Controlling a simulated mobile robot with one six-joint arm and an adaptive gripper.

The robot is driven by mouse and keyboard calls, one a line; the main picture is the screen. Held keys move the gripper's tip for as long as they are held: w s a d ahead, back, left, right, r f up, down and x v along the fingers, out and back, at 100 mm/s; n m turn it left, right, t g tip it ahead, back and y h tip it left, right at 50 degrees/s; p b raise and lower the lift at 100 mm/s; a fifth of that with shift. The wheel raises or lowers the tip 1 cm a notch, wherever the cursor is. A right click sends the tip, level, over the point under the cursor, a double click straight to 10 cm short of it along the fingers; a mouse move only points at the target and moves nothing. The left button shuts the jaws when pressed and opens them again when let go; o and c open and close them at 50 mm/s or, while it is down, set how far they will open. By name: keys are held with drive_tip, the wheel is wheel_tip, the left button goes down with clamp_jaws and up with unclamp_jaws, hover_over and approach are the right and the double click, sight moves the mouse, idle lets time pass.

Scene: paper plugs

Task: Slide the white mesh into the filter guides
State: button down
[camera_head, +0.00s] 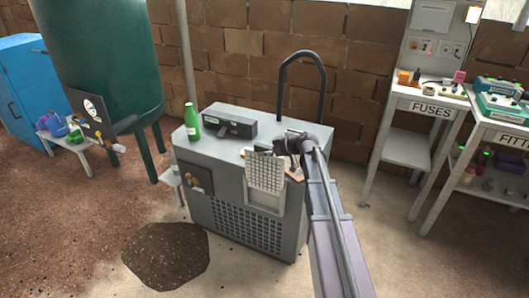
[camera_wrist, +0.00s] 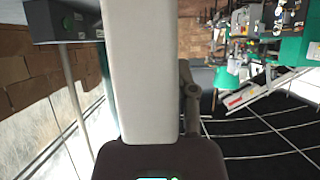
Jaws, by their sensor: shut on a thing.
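The white mesh (camera_head: 265,170) is a pale gridded panel, held roughly upright at the front upper edge of the grey cabinet (camera_head: 228,190). My gripper (camera_head: 279,148) is at its top edge and shut on it. A pale framed recess (camera_head: 265,202) in the cabinet front lies directly below the mesh and appears to be the filter guides. The mesh's lower edge overlaps the recess's top in the picture; I cannot tell whether it is inside the guides. In the wrist view a plain pale slab (camera_wrist: 143,70), probably the mesh, fills the middle and hides what is behind it.
A green bottle (camera_head: 192,121) and a dark box (camera_head: 229,123) stand on the cabinet top. A black hoop handle (camera_head: 302,60) rises behind. A dark soil patch (camera_head: 166,256) lies on the floor in front. The fuses table (camera_head: 432,105) is at the right.

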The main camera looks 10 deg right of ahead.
sight(264, 169)
drive_tip(key=shift+f+b, duration=5.35)
drive_tip(key=shift+f, duration=0.05)
idle(1.6)
drive_tip(key=shift+c, duration=1.7)
unclamp_jaws()
drive_tip(key=shift+r, duration=0.15)
